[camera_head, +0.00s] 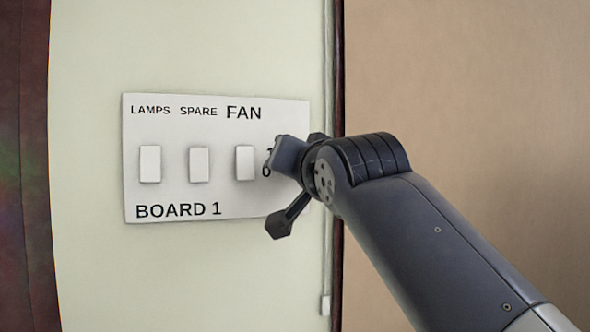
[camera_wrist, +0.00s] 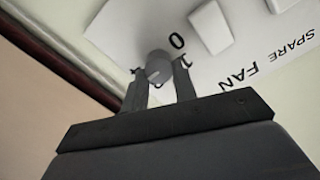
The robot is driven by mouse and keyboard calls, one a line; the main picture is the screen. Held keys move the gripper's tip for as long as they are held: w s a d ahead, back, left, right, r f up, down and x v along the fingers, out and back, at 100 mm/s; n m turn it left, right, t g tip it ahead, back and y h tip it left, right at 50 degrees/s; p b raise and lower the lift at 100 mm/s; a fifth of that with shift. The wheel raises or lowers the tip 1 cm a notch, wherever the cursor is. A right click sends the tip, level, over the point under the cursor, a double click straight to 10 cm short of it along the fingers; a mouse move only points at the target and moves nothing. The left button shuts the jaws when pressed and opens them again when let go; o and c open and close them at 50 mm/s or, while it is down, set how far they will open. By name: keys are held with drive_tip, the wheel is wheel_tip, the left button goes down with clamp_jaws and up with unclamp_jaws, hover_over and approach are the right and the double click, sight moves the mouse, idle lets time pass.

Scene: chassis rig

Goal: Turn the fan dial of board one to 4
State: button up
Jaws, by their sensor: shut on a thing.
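Board one (camera_head: 225,208) is a white plate on the pale wall, marked BOARD 1, with the labels LAMPS, SPARE and FAN. The fan dial (camera_wrist: 158,66) is a round grey knob in the wrist view, with the digits 0 and 1 printed beside it. My gripper (camera_wrist: 159,72) is shut on the dial, one finger on each side. In the head view my gripper (camera_head: 279,160) covers the dial at the board's right end. The digits there are partly hidden. I cannot tell which number the dial points to.
Three white rocker switches stand in a row left of the dial: the lamps switch (camera_head: 150,164), the spare switch (camera_head: 199,165) and the fan switch (camera_head: 245,163). A dark vertical trim (camera_head: 338,60) with a thin conduit runs right of the board. Bare tan wall (camera_head: 480,90) lies beyond.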

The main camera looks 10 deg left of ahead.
drive_tip(key=shift+f+m, duration=0.1)
drive_tip(key=shift+m, duration=0.7)
drive_tip(key=o, duration=1)
drive_tip(key=b+v, duration=0.3)
drive_tip(key=v, duration=0.7)
drive_tip(key=shift+s+d, duration=0.2)
drive_tip(key=shift+s, duration=0.15)
drive_tip(key=shift+w, duration=0.1)
